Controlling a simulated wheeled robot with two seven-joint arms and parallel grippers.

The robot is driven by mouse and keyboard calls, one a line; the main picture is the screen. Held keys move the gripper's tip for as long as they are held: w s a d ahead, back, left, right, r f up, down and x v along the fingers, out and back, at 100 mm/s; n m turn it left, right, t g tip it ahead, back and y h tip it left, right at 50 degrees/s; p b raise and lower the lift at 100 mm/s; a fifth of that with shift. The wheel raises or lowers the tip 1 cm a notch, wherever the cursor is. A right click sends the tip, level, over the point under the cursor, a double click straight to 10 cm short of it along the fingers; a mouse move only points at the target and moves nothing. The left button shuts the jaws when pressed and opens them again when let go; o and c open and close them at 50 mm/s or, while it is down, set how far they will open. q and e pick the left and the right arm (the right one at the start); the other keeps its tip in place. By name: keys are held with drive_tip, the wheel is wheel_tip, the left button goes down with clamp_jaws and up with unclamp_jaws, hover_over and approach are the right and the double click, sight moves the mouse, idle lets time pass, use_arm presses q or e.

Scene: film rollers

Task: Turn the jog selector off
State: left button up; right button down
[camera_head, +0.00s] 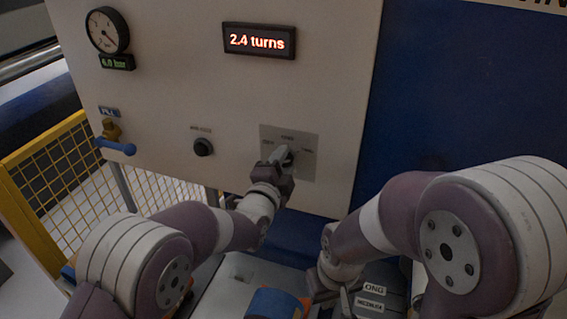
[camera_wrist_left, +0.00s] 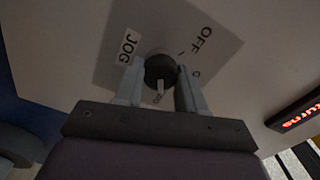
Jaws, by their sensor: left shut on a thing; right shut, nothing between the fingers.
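The jog selector is a dark round knob (camera_wrist_left: 160,68) on a grey label plate (camera_head: 305,168) on the pale panel. In the left wrist view the plate (camera_wrist_left: 222,47) carries the words JOG and OFF, and a third label is mostly hidden. My left gripper (camera_head: 279,158) is at the plate. In the left wrist view its two fingers (camera_wrist_left: 160,85) are shut on the knob, one on each side. A pale strip on the knob points down in that view; I cannot tell which label it marks. My right gripper (camera_head: 335,292) is low, away from the panel, shut and partly hidden.
A black knob (camera_head: 203,147) sits left of the plate. A display (camera_head: 259,41) reads 2.4 turns. A gauge (camera_head: 107,31) and a blue-handled valve (camera_head: 116,146) are at the left. A yellow mesh guard (camera_head: 62,185) stands below.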

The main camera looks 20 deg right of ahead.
use_arm(q)
drive_tip(key=shift+f+n+b, duration=0.25)
drive_tip(key=shift+n+b, duration=0.05)
drive_tip(key=shift+b, duration=0.2)
drive_tip(key=n+b, duration=0.8)
drive_tip(key=b, duration=0.2)
drive_tip(key=shift+f+b, duration=0.2)
drive_tip(key=shift+b, duration=0.1)
drive_tip(key=n+b, duration=0.8)
drive_tip(key=n, duration=0.1)
drive_tip(key=shift+a+b, duration=0.1)
drive_tip(key=shift+b, duration=0.3)
drive_tip(key=shift+w+r+n+b, duration=0.1)
drive_tip(key=shift+r+n+b, duration=0.05)
drive_tip(key=shift+n+b, duration=1.25)
drive_tip(key=shift+r+n+b, duration=0.1)
drive_tip(key=shift+n+b, duration=0.85)
drive_tip(key=shift+n, duration=0.75)
drive_tip(key=o, duration=0.9)
drive_tip(key=shift+o, duration=0.8)
drive_tip(key=shift+r, duration=0.15)
